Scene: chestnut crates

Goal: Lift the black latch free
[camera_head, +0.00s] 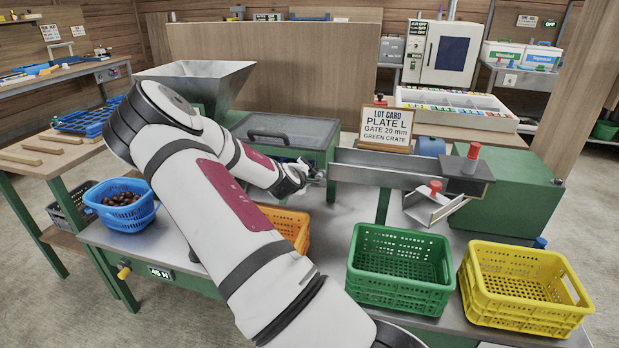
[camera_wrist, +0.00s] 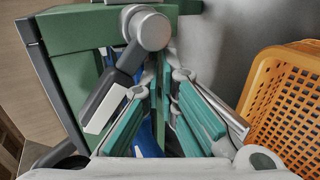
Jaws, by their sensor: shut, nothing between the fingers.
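My gripper (camera_wrist: 167,80) is shut and empty, its teal-padded fingers meeting beside the latch in the wrist view. The black latch (camera_wrist: 122,82) is a dark lever slanting down-left from a round grey pivot (camera_wrist: 151,29) on the green machine housing. The latch lies left of my fingertips; I cannot tell whether they touch. In the head view my gripper (camera_head: 304,174) is at the right front corner of the green housing (camera_head: 290,154), under its dark lid (camera_head: 283,131). There the latch is small and mostly hidden by my gripper.
An orange crate (camera_wrist: 270,104) stands close to the right of my gripper in the wrist view. Green (camera_head: 400,290) and yellow (camera_head: 520,312) crates stand front right. A metal chute (camera_head: 375,170) runs rightward from the housing. A blue basket of chestnuts (camera_head: 127,217) is at left.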

